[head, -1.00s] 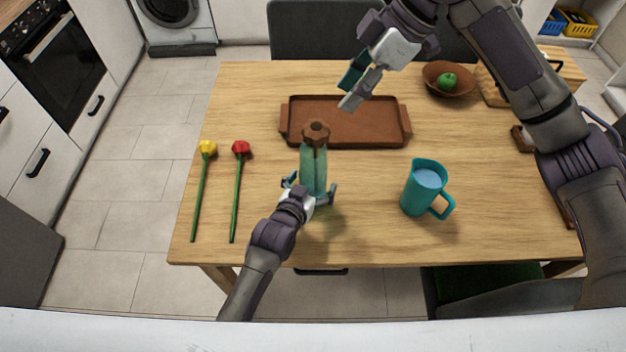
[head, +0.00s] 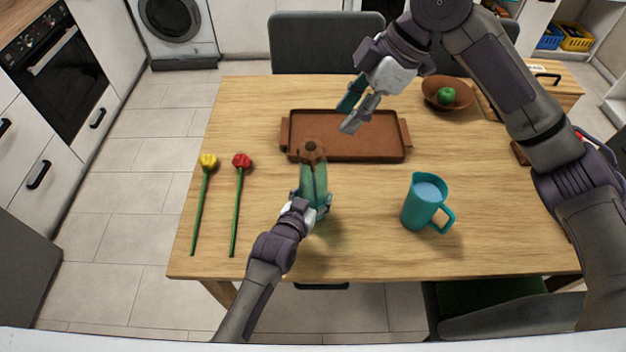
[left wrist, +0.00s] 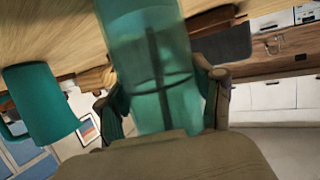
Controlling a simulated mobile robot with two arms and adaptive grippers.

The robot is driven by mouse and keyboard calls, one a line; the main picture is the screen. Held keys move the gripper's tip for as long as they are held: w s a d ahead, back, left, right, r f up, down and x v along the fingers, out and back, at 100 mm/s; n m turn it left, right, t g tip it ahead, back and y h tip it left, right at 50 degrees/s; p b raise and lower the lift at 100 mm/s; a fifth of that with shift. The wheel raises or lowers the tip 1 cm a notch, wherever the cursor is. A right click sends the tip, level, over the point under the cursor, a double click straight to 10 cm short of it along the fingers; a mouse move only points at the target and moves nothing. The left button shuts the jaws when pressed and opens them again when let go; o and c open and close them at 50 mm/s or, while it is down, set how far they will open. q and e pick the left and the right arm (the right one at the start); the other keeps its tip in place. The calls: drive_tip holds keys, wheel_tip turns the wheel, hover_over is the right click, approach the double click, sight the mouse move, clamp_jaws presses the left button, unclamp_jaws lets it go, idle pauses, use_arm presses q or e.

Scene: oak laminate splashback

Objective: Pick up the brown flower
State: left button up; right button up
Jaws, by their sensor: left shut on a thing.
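The brown flower (head: 312,151) stands in a translucent teal vase (head: 314,180), its head above the rim. The vase is in front of the brown tray, near the table's middle. My left gripper (head: 314,203) is shut around the lower part of the vase, not on the flower. In the left wrist view the vase (left wrist: 150,70) sits between the two fingers, and a dark stem-like line shows through its wall. I cannot tell whether the vase touches the table. My right gripper (head: 354,107) is open and empty above the tray.
A brown tray (head: 370,150) lies behind the vase. A yellow flower (head: 208,161) and a red flower (head: 241,161) lie at the left. A teal jug (head: 417,208) stands at the right. A bowl (head: 432,90) with a green apple (head: 446,95) is at the back right.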

drive_tip(key=s+a+f+n+t+h, duration=0.1)
drive_tip(key=s+f+n+t+h, duration=0.4)
drive_tip(key=f+n, duration=0.55)
drive_tip(key=n+t+h, duration=0.2)
drive_tip(key=n+t, duration=0.3)
drive_tip(key=t, duration=0.3)
approach(313, 167)
drive_tip(key=x, duration=1)
drive_tip(key=shift+w+f, duration=0.15)
drive_tip(key=shift+w, duration=0.2)
clamp_jaws()
